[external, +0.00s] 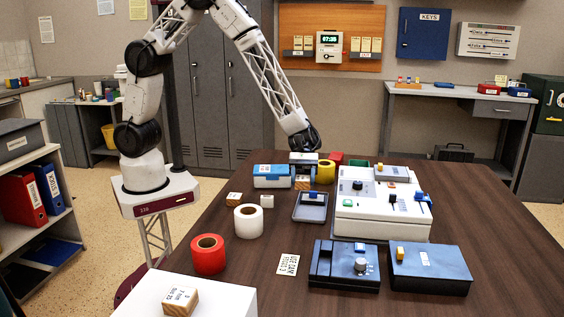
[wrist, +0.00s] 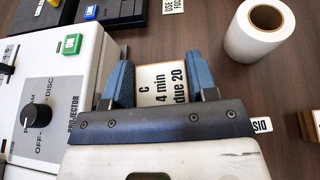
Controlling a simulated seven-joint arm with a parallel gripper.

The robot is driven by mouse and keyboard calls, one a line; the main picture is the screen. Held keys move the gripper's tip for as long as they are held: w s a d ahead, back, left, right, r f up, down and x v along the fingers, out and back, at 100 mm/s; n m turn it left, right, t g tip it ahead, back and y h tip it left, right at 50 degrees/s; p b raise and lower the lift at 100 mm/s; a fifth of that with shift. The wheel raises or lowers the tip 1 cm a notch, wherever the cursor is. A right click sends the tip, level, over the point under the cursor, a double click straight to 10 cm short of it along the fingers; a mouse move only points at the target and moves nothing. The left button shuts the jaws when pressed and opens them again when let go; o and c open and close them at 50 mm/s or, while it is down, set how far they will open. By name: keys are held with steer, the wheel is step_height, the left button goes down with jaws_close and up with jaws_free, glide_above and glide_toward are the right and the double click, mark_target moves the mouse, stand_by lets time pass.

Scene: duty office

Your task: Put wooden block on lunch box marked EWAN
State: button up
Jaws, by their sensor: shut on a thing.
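My gripper (external: 303,160) is shut on a wooden block (external: 303,183) with a white label. In the wrist view, the block (wrist: 162,85) sits between the blue fingertips of my gripper (wrist: 162,84), and its label reads "C 4 min due 20". I cannot tell how far it is above the table. A box with a blue lid (external: 271,170) is just left of my gripper. A red box (external: 337,158) and a green one (external: 358,162) show behind it to the right. I cannot read EWAN on any of them.
A white projector unit (external: 385,210) stands close on the right. Dark boxes (external: 430,275) stand in front. The table's right side is clear.

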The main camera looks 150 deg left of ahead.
steer(key=s+a+n+t+y, duration=0.15)
steer(key=s+a, duration=0.25)
steer(key=s, duration=0.9)
steer(key=r+n+y, duration=0.2)
glide_above(273, 169)
steer(key=shift+t, duration=0.35)
steer(key=shift+f, duration=0.1)
steer(key=shift+f, duration=0.1)
steer(key=shift+d+f, duration=0.1)
steer(key=shift+f, duration=2.5)
steer(key=shift+f, duration=0.1)
steer(key=o, duration=0.9)
